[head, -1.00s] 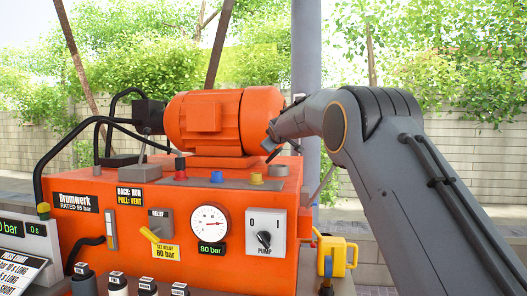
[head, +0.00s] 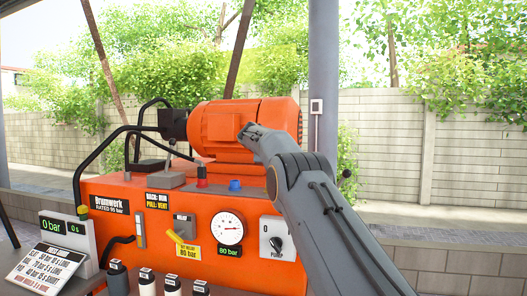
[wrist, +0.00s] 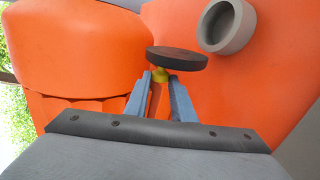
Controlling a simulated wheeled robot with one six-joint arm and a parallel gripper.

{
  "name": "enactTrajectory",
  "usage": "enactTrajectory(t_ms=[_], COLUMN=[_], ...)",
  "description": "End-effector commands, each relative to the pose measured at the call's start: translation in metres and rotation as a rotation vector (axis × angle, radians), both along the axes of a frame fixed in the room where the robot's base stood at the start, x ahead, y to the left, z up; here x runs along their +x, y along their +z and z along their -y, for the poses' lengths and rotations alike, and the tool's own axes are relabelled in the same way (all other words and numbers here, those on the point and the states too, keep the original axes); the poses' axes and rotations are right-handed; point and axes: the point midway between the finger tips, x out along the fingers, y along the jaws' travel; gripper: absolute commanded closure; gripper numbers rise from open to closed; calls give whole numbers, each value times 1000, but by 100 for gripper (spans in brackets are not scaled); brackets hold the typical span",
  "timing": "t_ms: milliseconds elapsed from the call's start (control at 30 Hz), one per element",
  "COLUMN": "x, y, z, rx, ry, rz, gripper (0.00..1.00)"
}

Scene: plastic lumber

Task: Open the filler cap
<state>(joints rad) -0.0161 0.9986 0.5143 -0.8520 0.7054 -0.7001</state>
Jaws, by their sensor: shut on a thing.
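My gripper (wrist: 161,80) is shut on a yellow grip under a dark round disc in the wrist view. I take this disc with the yellow grip to be the filler cap (wrist: 177,59). A grey round neck (wrist: 228,25) stands on the orange surface at the upper right of that view. Its hollow end shows, and the disc appears apart from it. In the head view my gripper (head: 247,132) is in front of the right part of the orange motor, above the orange power unit (head: 150,225). The cap cannot be made out there.
The orange motor (head: 222,125) stands close behind my gripper. A grey post (head: 323,80) rises behind my arm.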

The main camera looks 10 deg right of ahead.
Motion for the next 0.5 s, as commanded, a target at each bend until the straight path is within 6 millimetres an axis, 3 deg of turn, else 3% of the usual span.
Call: enactTrajectory(t_ms=[500], x=[-2], y=[-11], z=[-15], rx=[-181], ry=[-1], rz=[-101], gripper=[100])
